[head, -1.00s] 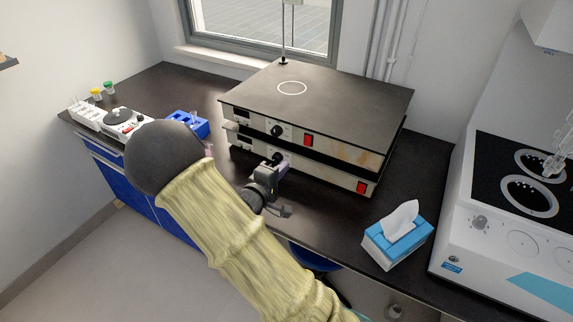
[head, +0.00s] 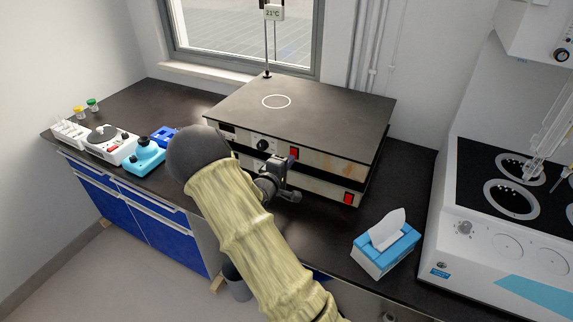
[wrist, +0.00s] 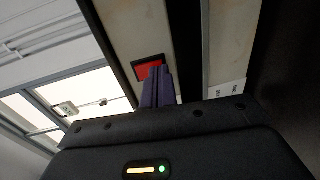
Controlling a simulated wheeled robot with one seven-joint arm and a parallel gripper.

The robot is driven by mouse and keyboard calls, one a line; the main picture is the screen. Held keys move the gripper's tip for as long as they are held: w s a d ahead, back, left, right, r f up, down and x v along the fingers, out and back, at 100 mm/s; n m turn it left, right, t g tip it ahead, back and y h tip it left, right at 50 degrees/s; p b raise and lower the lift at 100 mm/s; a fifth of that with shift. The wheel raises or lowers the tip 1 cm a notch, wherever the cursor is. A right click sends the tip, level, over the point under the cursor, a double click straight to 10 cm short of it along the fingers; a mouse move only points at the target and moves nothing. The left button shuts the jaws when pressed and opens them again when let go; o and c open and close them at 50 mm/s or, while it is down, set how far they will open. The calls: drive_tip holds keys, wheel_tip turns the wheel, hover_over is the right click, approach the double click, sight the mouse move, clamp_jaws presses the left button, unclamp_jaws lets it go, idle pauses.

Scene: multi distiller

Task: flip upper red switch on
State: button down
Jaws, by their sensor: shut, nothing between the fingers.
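The upper red switch (head: 294,152) is on the front panel of the upper hot plate (head: 323,163), right of its black knob. In the wrist view the red switch (wrist: 149,67) sits in a black frame, directly ahead of my fingers. My gripper (head: 288,161) is shut and empty, in front of the upper panel. In the wrist view its dark purple fingertips (wrist: 158,71) overlap the switch's edge and hide part of it. I cannot tell whether they touch it. The switch's on or off position is not clear.
A lower hot plate (head: 325,190) with its own red switch (head: 347,198) sits beneath. A blue tissue box (head: 385,254) stands at the front right, beside a white multi-distiller (head: 480,240). Small lab devices stand on the bench at left. Bench between hot plates and tissue box is clear.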

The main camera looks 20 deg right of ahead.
drive_tip(key=shift+w+d, duration=0.1)
drive_tip(key=shift+d, duration=0.05)
idle(0.3)
drive_tip(key=s+a+f, duration=0.2)
drive_tip(key=s+a, duration=0.6)
drive_tip(key=a, duration=0.3)
drive_tip(key=shift+s, duration=0.35)
drive_tip(key=shift+r, duration=0.1)
